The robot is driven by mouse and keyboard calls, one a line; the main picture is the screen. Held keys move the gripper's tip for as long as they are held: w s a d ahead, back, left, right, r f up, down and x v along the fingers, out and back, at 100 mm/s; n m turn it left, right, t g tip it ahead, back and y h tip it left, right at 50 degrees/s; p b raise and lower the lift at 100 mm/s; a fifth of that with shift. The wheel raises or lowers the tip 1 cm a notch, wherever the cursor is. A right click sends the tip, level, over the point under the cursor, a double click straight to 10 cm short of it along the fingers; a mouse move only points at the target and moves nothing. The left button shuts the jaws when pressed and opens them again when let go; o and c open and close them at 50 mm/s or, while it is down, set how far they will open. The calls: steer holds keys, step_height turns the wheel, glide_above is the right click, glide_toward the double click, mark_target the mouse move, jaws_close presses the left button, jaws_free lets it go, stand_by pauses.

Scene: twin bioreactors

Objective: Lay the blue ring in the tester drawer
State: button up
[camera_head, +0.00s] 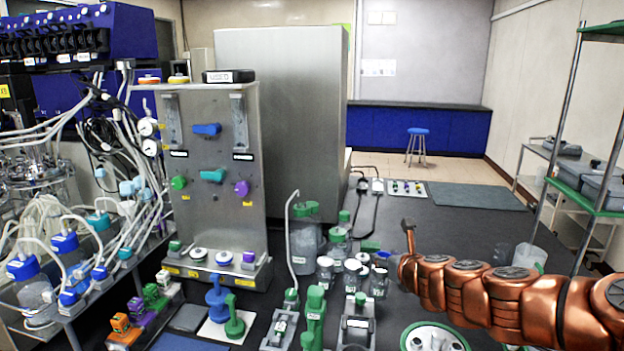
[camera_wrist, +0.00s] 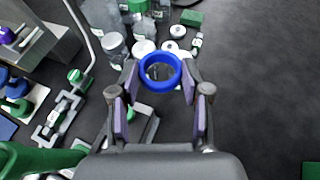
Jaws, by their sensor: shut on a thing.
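In the wrist view the blue ring (camera_wrist: 147,84) is between the fingertips of my gripper (camera_wrist: 159,72), which is shut on it. Its opening faces the camera, and it is held above the bench. In the head view my copper arm reaches in from the right, with my gripper (camera_head: 405,245) near several white-capped jars. The ring is hard to make out there. I cannot identify the tester drawer in either view.
A steel panel (camera_head: 215,130) with coloured knobs stands at left centre. Green-capped bottles and clamp fixtures (camera_head: 357,325) crowd the bench in front. A round white and green tray (camera_head: 465,335) lies below my arm. Dark bench (camera_head: 450,215) behind my arm is mostly clear.

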steer(key=shift+w+a+m+h, duration=0.25)
steer(key=shift+w+m+h, duration=0.05)
steer(key=shift+m+h, duration=0.5)
steer(key=shift+f+m+h, duration=0.1)
steer(key=shift+m+h, duration=0.7)
steer(key=shift+h, duration=0.2)
steer(key=m+h, duration=0.1)
steer(key=s+m+h, duration=0.1)
steer(key=h, duration=0.1)
steer(key=shift+s+d+r, duration=0.2)
steer(key=shift+d, duration=0.1)
